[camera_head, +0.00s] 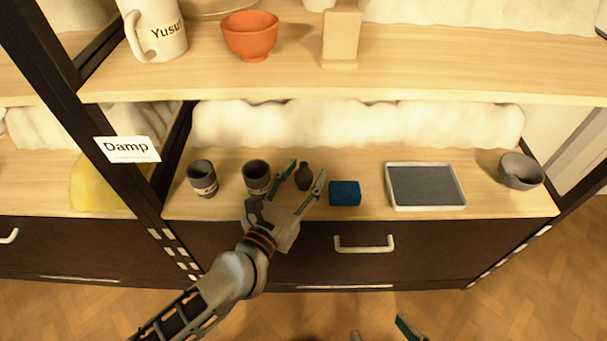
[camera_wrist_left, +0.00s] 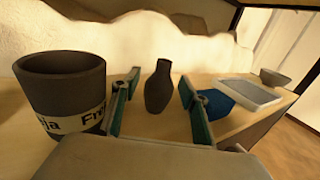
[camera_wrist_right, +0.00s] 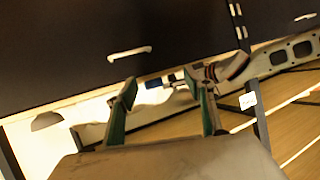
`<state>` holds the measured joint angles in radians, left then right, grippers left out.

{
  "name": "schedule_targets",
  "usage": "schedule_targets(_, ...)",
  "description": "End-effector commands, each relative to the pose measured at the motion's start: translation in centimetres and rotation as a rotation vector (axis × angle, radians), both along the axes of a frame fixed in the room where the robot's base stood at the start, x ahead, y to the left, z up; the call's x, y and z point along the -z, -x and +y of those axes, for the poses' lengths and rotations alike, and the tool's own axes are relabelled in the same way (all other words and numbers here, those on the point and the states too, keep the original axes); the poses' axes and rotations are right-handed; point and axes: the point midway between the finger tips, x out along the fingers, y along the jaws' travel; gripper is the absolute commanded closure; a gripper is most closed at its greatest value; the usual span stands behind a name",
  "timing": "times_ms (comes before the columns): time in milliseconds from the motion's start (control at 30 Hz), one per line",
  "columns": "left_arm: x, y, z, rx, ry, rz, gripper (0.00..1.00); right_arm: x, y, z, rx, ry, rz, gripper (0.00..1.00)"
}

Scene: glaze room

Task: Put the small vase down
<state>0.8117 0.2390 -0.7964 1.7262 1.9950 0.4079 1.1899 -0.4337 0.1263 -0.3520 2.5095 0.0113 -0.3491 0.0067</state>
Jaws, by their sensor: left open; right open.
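The small dark vase (camera_head: 304,177) stands upright on the lower shelf (camera_head: 360,208). My left gripper (camera_head: 306,182) is open, with its fingers to either side of the vase in the head view. In the left wrist view the vase (camera_wrist_left: 158,88) stands between and beyond the open fingers (camera_wrist_left: 160,108), with gaps on both sides, so it is not gripped. My right gripper (camera_wrist_right: 168,98) is open and empty in front of the dark drawer front. Only its fingertips (camera_head: 380,332) show at the bottom edge of the head view.
Two dark labelled cups (camera_head: 257,176) (camera_head: 202,178) stand left of the vase, one close to my left gripper. A blue block (camera_head: 345,193), a grey tray with a pale rim (camera_head: 426,165) and a grey bowl (camera_head: 520,171) are to the right. The upper shelf (camera_head: 450,80) overhangs behind.

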Motion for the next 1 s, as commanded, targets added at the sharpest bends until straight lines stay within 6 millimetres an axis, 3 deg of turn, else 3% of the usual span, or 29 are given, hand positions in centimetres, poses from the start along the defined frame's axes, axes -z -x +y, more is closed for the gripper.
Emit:
schedule_targets(133,-0.6,0.1,0.1,0.0,-0.001,-0.003,0.56,-0.5,-0.3,-0.1,-0.003,0.016,-0.013,0.47)
schedule_targets(233,-0.4,1.2,0.7,0.0,-0.002,-0.001,0.56,-0.6,-0.4,-0.3,-0.003,0.025,-0.015,0.47)
schedule_targets(700,-0.1,9.2,4.7,0.0,0.0,0.003,0.56,0.7,0.4,-0.7,-0.013,0.052,0.012,0.47)
schedule_targets(1000,-0.3,10.7,5.5,0.0,0.0,0.0,0.56,0.4,0.3,-0.7,-0.01,0.048,0.007,0.47)
